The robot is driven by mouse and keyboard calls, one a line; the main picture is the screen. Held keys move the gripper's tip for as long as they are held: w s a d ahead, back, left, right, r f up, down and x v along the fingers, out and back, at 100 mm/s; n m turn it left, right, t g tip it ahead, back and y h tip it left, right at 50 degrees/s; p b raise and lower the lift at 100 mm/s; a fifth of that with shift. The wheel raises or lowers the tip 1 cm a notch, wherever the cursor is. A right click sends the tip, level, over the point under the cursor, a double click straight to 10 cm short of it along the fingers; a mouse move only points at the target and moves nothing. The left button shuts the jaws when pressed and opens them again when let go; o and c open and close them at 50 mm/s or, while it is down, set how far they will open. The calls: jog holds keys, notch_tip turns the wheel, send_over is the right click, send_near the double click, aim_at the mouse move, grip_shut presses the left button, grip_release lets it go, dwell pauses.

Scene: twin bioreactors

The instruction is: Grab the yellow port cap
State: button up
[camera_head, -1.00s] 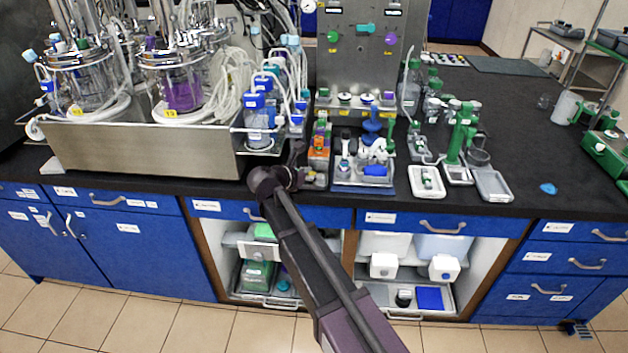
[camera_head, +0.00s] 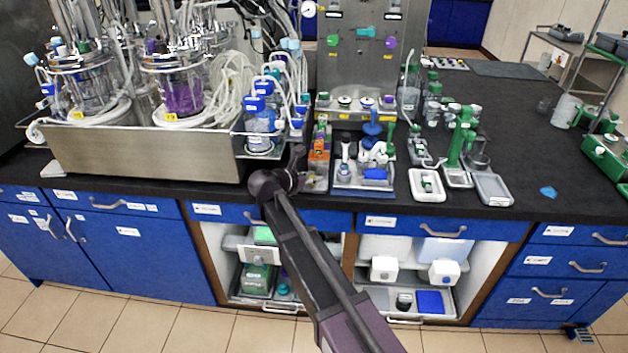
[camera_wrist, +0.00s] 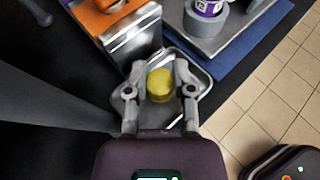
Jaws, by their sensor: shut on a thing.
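The yellow port cap (camera_wrist: 160,84) is a small round cap in the wrist view. It sits between the two fingers of my gripper (camera_wrist: 160,92), which are shut on it from both sides. A small grey metal tray (camera_wrist: 200,72) lies beneath and around the cap. In the head view my gripper (camera_head: 298,165) is at the bench front, beside the small tray (camera_head: 315,184). The cap cannot be made out in the head view.
An orange item on a metal block (camera_wrist: 125,30) stands close above the gripper in the wrist view. A blue-edged tray (camera_head: 362,188) with several parts is just right of it. The bioreactor basin (camera_head: 140,155) stands left. The bench's right side has free room.

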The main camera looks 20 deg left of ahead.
jog(key=shift+r, duration=0.15)
notch_tip(320, 180, up, 3)
jog(key=p, duration=0.3)
jog(key=s+a+r+p, duration=0.1)
jog(key=s, duration=0.7)
jog(key=s+a+p, duration=0.1)
jog(key=s+a, duration=0.1)
jog(key=s, duration=0.5)
jog(key=shift+s+a+r, duration=0.25)
jog(key=shift+s+r, duration=0.1)
